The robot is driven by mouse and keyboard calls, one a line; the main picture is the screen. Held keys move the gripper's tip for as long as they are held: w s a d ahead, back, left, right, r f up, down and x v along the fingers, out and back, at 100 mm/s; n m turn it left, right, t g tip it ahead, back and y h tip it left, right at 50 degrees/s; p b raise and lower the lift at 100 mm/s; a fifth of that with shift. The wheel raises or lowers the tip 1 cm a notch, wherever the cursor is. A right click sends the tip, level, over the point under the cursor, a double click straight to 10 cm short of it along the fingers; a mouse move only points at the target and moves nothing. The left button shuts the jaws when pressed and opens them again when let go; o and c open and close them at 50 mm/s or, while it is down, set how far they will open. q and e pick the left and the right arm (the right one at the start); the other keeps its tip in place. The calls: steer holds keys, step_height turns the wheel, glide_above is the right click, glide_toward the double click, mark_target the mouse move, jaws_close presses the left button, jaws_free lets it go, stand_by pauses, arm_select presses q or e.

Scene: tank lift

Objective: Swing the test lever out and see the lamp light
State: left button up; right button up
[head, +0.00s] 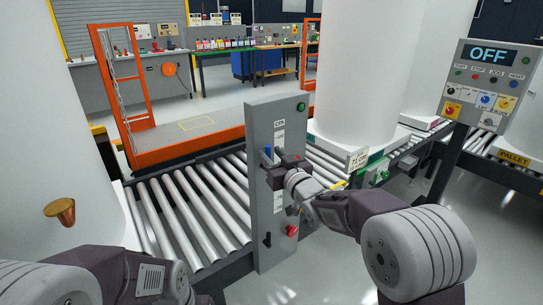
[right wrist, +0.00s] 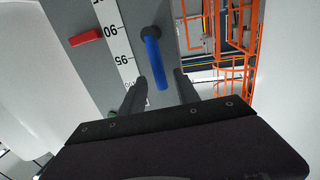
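A grey upright panel (head: 262,200) marked "cm" stands beside the roller conveyor. A small green lamp (head: 301,106) at its top right looks dull and unlit. A blue lever handle (head: 267,151) sticks out of the panel's upper part; it also shows in the right wrist view (right wrist: 154,65), fixed at a dark round pivot. My right gripper (head: 279,160) is at the panel by the handle. In the right wrist view its two dark fingers (right wrist: 160,77) are apart, with the blue handle's end between them and no clear contact. My left gripper is out of view.
A red marker (right wrist: 85,38) sits beside the white scale. The panel also carries a red knob (head: 292,230) and a black lever (head: 267,240). A control box (head: 488,85) reads OFF. White tanks stand around, one with a brass knob (head: 60,212). An orange frame (head: 190,148) stands behind.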

steer(key=shift+w+a, duration=0.15)
jaws_close()
stand_by(1.4)
